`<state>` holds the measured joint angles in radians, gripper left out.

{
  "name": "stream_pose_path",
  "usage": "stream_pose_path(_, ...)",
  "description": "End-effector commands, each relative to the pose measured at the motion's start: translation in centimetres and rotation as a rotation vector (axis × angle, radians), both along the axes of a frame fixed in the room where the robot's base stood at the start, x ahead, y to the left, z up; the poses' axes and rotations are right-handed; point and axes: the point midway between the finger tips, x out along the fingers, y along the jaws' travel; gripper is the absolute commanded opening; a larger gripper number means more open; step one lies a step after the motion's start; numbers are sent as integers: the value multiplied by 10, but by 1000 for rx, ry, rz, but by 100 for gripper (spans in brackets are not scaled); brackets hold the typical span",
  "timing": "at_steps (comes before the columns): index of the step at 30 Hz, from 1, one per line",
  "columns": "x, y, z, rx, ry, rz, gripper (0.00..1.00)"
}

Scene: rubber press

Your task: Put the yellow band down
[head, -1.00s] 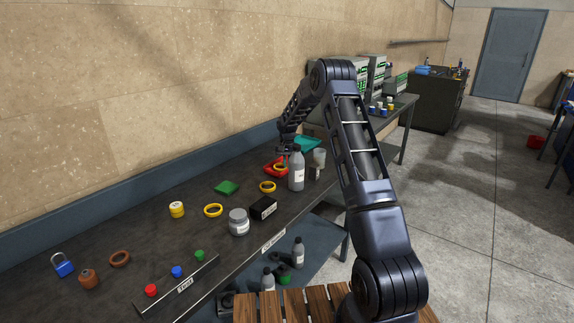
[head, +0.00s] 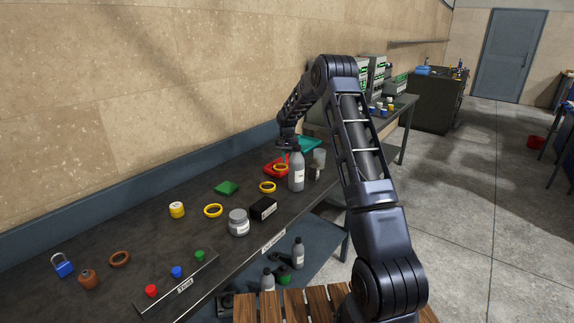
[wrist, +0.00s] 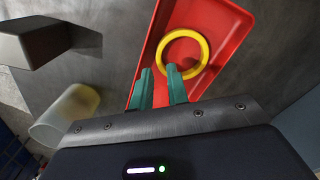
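A yellow band (head: 281,167) lies in the red tray (head: 270,173) on the dark bench. In the wrist view the yellow band (wrist: 205,50) rests inside the red tray (wrist: 229,22), toward its middle, with red floor around it. My gripper (wrist: 160,72) points down above the tray with its green fingers apart and nothing held between them. The right fingertip overlaps the near rim of the band in this view; I cannot tell whether they touch. In the head view my gripper (head: 286,152) is just above the tray, with its fingers hard to make out.
A grey bottle (head: 297,172) stands close to the right of the tray, with a translucent cup (head: 319,158) behind it. A teal tray (head: 309,144) lies farther back.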

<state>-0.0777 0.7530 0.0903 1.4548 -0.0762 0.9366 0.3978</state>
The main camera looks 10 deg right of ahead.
Motion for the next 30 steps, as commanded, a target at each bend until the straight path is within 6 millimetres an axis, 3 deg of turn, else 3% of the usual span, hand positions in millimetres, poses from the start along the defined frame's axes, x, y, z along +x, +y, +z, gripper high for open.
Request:
stream_pose_path(9,0,0,62,0,-2,0,16)
stream_pose_path(20,-3,-1,95,-1,-3,1,16)
stream_pose_path(25,-25,-9,130,-1,-25,14,16)
stream_pose_path(30,-66,-22,179,-4,-59,34,16)
